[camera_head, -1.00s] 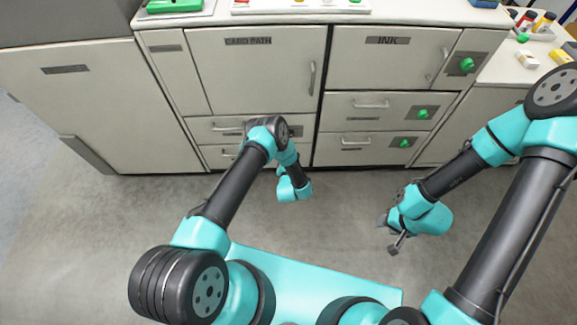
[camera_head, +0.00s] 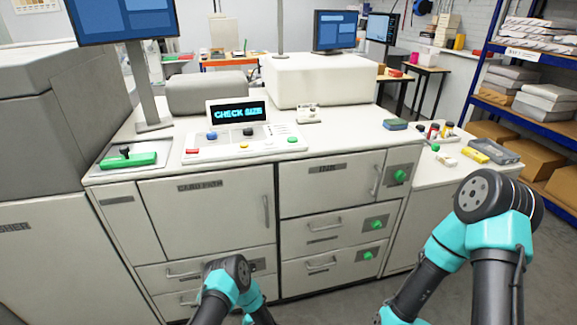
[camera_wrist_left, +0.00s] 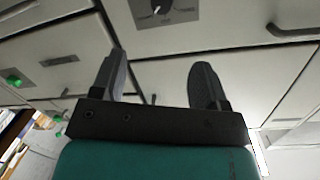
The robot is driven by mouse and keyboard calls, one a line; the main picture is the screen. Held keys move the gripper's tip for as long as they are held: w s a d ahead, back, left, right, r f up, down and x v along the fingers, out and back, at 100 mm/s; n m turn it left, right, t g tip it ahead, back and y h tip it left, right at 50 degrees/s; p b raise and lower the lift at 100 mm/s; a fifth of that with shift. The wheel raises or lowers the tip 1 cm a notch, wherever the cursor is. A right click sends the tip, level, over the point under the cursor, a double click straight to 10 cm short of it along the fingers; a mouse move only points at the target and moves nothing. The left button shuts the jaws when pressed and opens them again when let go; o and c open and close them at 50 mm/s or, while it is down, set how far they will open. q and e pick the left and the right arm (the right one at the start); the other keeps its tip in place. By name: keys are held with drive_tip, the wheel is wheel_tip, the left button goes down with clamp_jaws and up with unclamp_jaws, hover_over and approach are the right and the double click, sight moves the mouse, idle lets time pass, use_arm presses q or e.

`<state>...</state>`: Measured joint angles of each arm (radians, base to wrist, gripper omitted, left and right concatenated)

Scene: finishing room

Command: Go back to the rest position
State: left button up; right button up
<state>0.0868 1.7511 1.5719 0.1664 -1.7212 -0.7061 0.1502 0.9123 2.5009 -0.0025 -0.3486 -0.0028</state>
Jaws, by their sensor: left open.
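My left gripper (camera_wrist_left: 157,78) shows in the left wrist view, its two dark fingers apart with nothing between them. Pale cabinet fronts lie beyond the fingers. In the head view my left arm (camera_head: 228,285) stands low in front of the cabinet, and its gripper is below the picture's edge. My right arm (camera_head: 490,215) comes down at the right, and its fingers are cut off by the bottom edge.
The machine cabinet has a CARD PATH door (camera_head: 210,215), an INK door (camera_head: 330,183) and drawers with green knobs. On top are a control panel (camera_head: 245,143) with a lit display (camera_head: 238,113) and a green device (camera_head: 128,158). A blue shelf rack (camera_head: 530,60) stands at right.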

use_arm(q)
drive_tip(key=s+a+r+n+g+h, duration=0.2)
drive_tip(key=s+r+g+h, duration=0.1)
drive_tip(key=s+r+g, duration=0.4)
drive_tip(key=s+a+r+n+g+h, duration=0.1)
drive_tip(key=s+r+g+h, duration=0.3)
drive_tip(key=s+r+g, duration=0.4)
drive_tip(key=s+a+r, duration=0.1)
drive_tip(key=s+r, duration=0.4)
drive_tip(key=s, duration=0.4)
drive_tip(key=shift+s+a+r+n+g+h, duration=0.25)
drive_tip(key=shift+n+g+h, duration=0.05)
drive_tip(key=shift+n, duration=0.1)
drive_tip(key=shift+c, duration=0.5)
